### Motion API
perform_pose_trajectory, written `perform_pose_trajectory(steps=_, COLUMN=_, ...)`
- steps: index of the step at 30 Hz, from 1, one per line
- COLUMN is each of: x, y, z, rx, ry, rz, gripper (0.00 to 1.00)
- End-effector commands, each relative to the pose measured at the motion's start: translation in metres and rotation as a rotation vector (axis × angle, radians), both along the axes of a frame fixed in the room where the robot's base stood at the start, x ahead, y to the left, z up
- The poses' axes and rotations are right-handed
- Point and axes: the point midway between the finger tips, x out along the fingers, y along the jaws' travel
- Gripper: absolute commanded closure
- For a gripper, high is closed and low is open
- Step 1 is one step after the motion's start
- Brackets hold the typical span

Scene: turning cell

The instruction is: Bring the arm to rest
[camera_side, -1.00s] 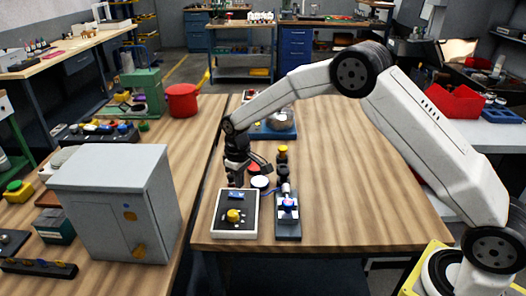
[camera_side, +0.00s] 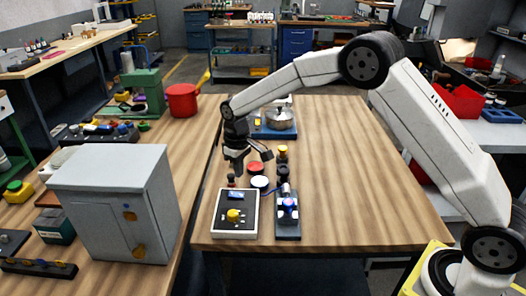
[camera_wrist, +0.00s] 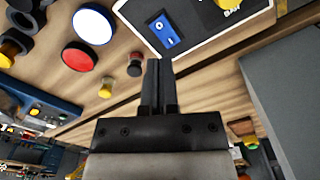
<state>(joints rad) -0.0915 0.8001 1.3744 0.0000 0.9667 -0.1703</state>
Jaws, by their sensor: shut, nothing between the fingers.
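My gripper (camera_side: 237,172) hangs downward over the near part of the wooden table, above and behind a white-rimmed dark panel (camera_side: 222,225). Its fingers are together with nothing between them, and the wrist view shows the shut fingers (camera_wrist: 158,85) pointing toward the panel. A small dark red and black button (camera_side: 231,180) stands just below the fingers in the side view. It also shows beside the fingertips in the wrist view (camera_wrist: 134,64). My gripper appears apart from the table and the panel.
A red disc (camera_side: 256,167), a white disc (camera_side: 259,183) and a yellow-topped post (camera_side: 282,151) stand right of the gripper. A grey cabinet (camera_side: 115,205) stands left. The table's right half (camera_side: 370,190) is clear.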

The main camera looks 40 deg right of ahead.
Motion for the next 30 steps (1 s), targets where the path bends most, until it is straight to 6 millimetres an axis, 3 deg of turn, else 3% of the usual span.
perform_pose_trajectory(steps=8, x=-0.007, y=-0.003, z=0.003, rx=0.001, ry=-0.007, rz=-0.009, gripper=1.00)
perform_pose_trajectory(steps=14, x=-0.028, y=-0.009, z=0.012, rx=0.003, ry=-0.031, rz=-0.037, gripper=1.00)
perform_pose_trajectory(steps=30, x=-0.134, y=-0.034, z=0.030, rx=0.015, ry=-0.132, rz=-0.149, gripper=1.00)
